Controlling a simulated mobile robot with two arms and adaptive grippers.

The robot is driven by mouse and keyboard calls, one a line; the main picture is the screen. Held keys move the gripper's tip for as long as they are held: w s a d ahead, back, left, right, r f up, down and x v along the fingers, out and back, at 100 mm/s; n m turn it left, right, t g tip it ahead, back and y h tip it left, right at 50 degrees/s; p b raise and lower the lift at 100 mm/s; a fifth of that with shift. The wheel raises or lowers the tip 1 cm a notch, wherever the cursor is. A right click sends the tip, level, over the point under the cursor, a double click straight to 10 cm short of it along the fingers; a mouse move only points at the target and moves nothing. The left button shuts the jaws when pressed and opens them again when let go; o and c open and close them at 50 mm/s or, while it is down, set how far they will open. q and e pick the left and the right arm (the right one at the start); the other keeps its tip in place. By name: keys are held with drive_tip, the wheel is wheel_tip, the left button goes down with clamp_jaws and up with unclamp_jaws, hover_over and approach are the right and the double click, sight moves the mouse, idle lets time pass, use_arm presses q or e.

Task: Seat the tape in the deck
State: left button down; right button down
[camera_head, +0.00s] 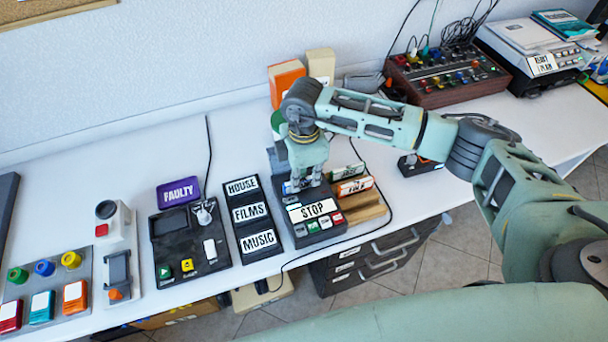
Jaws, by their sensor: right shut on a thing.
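The deck (325,234) is a dark box on the white table, with a STOP label and a row of small coloured buttons along its front. My right gripper (306,184) points down at the back of the deck, behind the STOP label. It is shut on what seems to be the tape (289,187), of which only a dark and bluish bit with a pale label shows. The fingers hide most of it, so I cannot tell whether it lies in the slot or just above it. My left gripper is out of view.
An orange-labelled tape (353,186) and a green one (346,171) stand in a wooden rack (364,208) right of the deck. A cable runs around the deck.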

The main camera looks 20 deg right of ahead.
sight(304, 180)
drive_tip(key=shift+f, duration=0.1)
drive_tip(key=c, duration=2.1)
unclamp_jaws()
drive_tip(key=shift+r, duration=0.2)
wheel_tip(304, 180, up, 12)
drive_tip(key=shift+f+b, duration=0.1)
drive_tip(key=shift+b, duration=0.55)
